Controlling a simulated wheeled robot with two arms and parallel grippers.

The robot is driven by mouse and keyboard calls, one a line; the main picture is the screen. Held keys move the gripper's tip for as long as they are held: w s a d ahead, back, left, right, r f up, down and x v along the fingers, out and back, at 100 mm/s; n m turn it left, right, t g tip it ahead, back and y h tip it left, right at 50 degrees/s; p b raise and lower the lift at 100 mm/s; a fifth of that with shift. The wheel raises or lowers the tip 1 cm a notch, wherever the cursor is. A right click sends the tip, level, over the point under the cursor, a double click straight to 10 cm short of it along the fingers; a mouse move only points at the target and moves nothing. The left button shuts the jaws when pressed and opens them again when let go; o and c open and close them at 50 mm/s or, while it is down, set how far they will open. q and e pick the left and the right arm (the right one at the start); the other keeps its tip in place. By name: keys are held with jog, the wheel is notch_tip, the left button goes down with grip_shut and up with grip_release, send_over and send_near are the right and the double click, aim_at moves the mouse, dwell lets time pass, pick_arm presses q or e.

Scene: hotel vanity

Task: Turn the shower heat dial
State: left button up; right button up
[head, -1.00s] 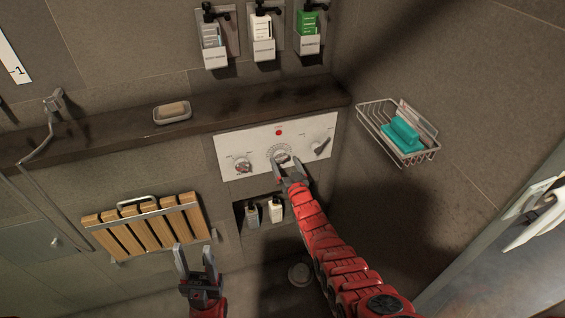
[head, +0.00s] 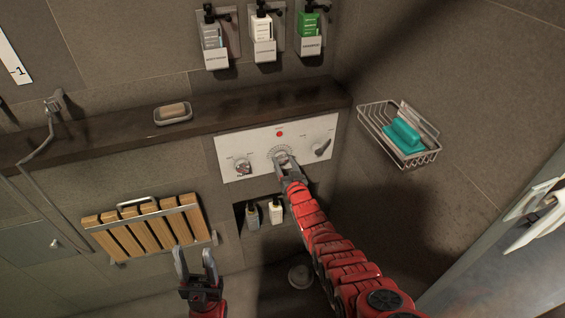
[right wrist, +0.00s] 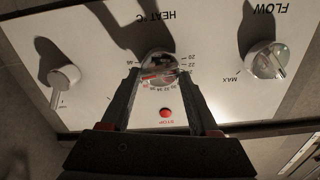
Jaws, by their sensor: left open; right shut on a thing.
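The heat dial (head: 281,155) is the middle knob of the white control panel (head: 222,155), with a printed scale around it. In the right wrist view the heat dial (right wrist: 158,66) is a shiny round knob under upside-down "HEAT °C" lettering. My right gripper (head: 283,161) is shut on it, with one finger (right wrist: 158,80) on each side; the fingertips partly hide the dial's edges. My left gripper (head: 195,256) is open and empty, low in front of the wooden slatted seat.
The flow knob (head: 242,166) is left of the dial, a lever knob (head: 322,147) right, a red stop button (head: 279,134) above. A dark ledge (head: 240,111) with a soap dish runs above the panel. A wire basket (head: 427,157) hangs right. Bottles (head: 276,211) stand in a niche below.

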jog(key=shift+d+f, duration=0.1)
jog(key=shift+d, duration=0.1)
jog(key=n+b, duration=0.2)
jog(key=n, duration=0.2)
jog(key=shift+w+n+b, duration=0.1)
jog(key=shift+n+b, duration=0.2)
jog(key=shift+b, duration=0.05)
jog(key=n+b, duration=0.1)
jog(key=n, duration=0.2)
jog(key=shift+w+a+r+n+b, duration=0.2)
jog(key=shift+r+n+b, duration=0.1)
jog(key=shift+n+b, duration=0.1)
jog(key=shift+n, duration=0.3)
jog(key=shift+r, duration=0.2)
jog(key=o, duration=1.1)
jog(key=shift+c, duration=0.2)
jog(key=o, duration=0.3)
jog(key=shift+f, duration=0.25)
jog(key=shift+a, duration=0.1)
